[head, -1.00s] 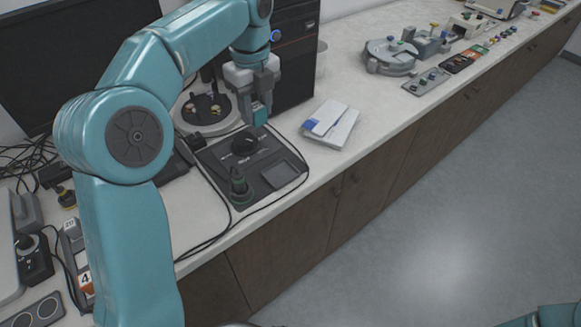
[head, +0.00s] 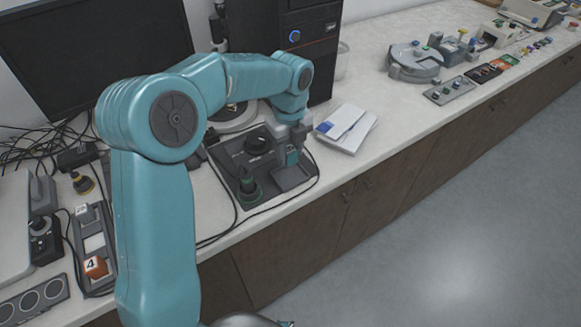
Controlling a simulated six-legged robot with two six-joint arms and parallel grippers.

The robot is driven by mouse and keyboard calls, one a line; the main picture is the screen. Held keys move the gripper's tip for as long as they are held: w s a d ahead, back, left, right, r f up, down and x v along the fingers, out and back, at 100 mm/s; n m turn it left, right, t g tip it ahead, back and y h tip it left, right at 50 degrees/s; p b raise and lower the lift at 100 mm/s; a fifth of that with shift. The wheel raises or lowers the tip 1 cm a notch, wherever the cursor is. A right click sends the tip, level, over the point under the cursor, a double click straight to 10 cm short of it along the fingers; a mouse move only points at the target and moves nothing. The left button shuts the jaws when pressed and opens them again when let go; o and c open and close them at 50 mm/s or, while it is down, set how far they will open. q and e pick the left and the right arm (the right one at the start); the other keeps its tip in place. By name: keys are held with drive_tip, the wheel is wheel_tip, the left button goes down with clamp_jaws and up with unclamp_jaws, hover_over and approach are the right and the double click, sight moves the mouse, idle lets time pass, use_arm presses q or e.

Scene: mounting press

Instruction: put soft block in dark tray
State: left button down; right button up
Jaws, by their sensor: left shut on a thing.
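My left gripper (head: 291,151) points down over the dark control panel and is shut on a small teal block (head: 292,158), the soft block. The block is partly hidden between the fingers. The dark tray (head: 291,179) is a square recess at the right front of the panel. The block is above its back part; whether it touches the tray floor I cannot tell. My right gripper is out of view.
A black knob (head: 257,144) and a green-based joystick (head: 249,187) stand on the panel beside the tray. A white booklet (head: 346,128) lies to the right. The counter's front edge is close, with floor beyond.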

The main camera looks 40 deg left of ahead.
sight(290, 177)
use_arm(q)
drive_tip(key=shift+w+f, duration=0.1)
drive_tip(key=shift+f, duration=3.05)
drive_tip(key=shift+f, duration=0.15)
drive_tip(key=c, duration=1)
unclamp_jaws()
drive_tip(key=shift+o, duration=0.2)
wheel_tip(290, 177, up, 12)
drive_tip(key=shift+r+p, duration=0.2)
drive_tip(key=shift+p, duration=0.1)
